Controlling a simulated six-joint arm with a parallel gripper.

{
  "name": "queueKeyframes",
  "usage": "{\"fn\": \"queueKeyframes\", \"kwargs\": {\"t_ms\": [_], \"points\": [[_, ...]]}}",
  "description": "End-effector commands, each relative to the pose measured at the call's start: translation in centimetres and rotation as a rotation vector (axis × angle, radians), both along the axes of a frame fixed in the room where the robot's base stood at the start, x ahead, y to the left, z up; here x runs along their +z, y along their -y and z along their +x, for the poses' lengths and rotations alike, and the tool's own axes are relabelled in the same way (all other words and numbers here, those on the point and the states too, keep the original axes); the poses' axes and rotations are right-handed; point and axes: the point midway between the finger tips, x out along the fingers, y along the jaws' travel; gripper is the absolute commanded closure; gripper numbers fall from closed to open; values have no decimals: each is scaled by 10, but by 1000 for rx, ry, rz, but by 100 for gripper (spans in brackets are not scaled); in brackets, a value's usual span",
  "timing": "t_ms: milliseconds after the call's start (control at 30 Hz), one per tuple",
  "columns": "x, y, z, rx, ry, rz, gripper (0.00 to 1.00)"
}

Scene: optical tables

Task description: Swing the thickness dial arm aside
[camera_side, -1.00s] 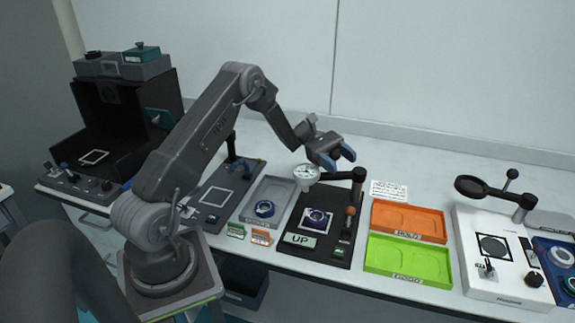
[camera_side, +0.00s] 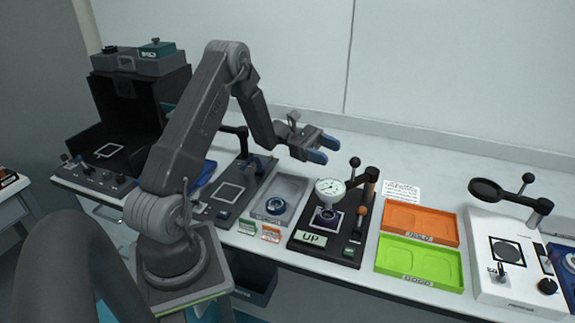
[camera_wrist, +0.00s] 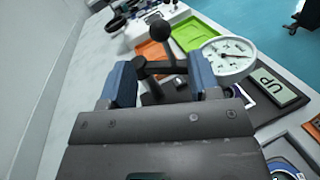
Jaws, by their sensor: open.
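The thickness dial (camera_side: 330,190) is a round white gauge on a black arm (camera_side: 357,181) that reaches left from a post on a black base plate (camera_side: 309,254). A black ball knob (camera_side: 355,162) stands up on a stem from this arm. The dial hangs over a dark purple-blue ring part (camera_side: 326,217) on the plate. My gripper (camera_side: 322,149) is open and empty, above and to the left of the knob. In the wrist view the knob (camera_wrist: 160,30) shows beyond and between the blue fingers (camera_wrist: 159,80), and the dial (camera_wrist: 229,58) is right of them.
An orange tray (camera_side: 421,223) and a green tray (camera_side: 420,262) lie right of the plate. A grey tray (camera_side: 290,190) with a dark blue ring lies left. A magnifier (camera_side: 486,190) stands on a white base farther right. An "UP" sign (camera_side: 311,239) is on the plate.

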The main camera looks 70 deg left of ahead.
Motion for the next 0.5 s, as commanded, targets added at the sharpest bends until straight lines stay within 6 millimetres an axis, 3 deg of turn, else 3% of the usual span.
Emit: {"fn": "queueKeyframes", "kwargs": {"t_ms": [133, 200, 500], "points": [[0, -27, -13, 5, 0, -1, 44], [3, -31, -18, -10, 1, 11, 44], [35, 22, -22, -177, 26, 208, 44]]}}
